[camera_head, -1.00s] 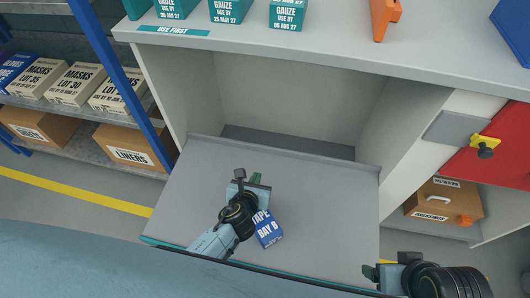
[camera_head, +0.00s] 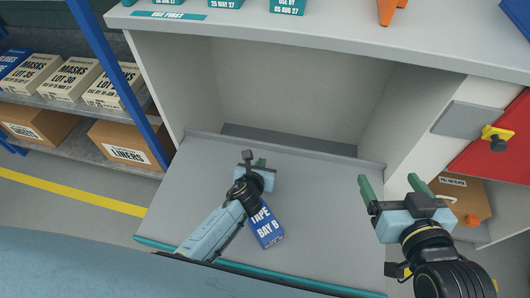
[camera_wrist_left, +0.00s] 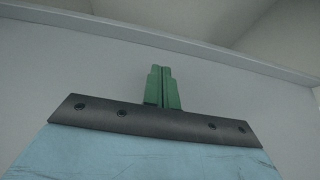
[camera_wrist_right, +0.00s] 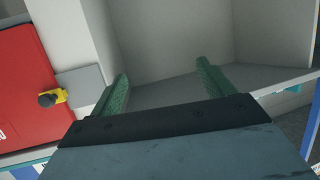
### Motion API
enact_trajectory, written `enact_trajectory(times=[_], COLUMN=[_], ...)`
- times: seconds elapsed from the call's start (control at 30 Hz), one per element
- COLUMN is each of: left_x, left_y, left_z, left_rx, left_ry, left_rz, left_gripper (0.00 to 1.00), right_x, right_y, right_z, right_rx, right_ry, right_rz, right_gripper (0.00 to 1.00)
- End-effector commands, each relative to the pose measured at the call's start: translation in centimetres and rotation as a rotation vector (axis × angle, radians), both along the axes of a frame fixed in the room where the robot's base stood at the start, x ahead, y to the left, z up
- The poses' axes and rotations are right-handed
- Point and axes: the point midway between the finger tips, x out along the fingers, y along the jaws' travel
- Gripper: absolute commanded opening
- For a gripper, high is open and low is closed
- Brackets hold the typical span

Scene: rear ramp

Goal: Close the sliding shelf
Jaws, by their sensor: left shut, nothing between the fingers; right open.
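The sliding shelf (camera_head: 320,205) is pulled out of the grey cabinet (camera_head: 285,90), with a raised lip along its back and a teal strip along its front edge. A blue box marked TAPE BAY 6 (camera_head: 266,224) lies on it, partly hidden by my left arm. My left gripper (camera_head: 261,162) is shut and empty over the shelf, just beyond the box; its green fingers touch each other in the left wrist view (camera_wrist_left: 163,88). My right gripper (camera_head: 391,184) is open and empty at the shelf's right side; its spread fingers also show in the right wrist view (camera_wrist_right: 163,88).
A blue post (camera_head: 118,75) and a rack with boxes of masks (camera_head: 72,76) stand at the left. A red panel with a yellow-mounted knob (camera_head: 497,138) is at the right, above a cardboard box (camera_head: 462,195). Gauze boxes (camera_head: 288,6) stand on the countertop.

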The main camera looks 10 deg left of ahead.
Motion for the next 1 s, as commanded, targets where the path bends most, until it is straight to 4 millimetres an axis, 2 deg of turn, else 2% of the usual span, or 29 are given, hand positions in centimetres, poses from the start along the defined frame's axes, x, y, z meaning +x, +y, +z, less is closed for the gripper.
enact_trajectory(times=[0.3,0.6,0.8,1.0], left_x=[1.8,4.3,5.6,6.1], left_y=[0.0,0.0,0.0,0.0], left_z=[-1.1,-1.3,-1.3,-1.2], left_rx=[-0.001,-0.001,0.000,-0.001], left_ry=[-0.002,-0.002,0.000,-0.001], left_rz=[0.001,0.001,0.001,0.001], left_gripper=[0.00,0.00,0.00,0.00], right_x=[1.2,0.7,-0.1,-0.5], right_y=[1.4,2.1,2.2,2.2], right_z=[5.0,9.8,11.8,12.7], right_rx=[0.090,0.177,0.220,0.237], right_ry=[-0.312,-0.594,-0.727,-0.782], right_rz=[0.024,0.041,0.048,0.050], right_gripper=[0.81,0.81,0.81,0.81])
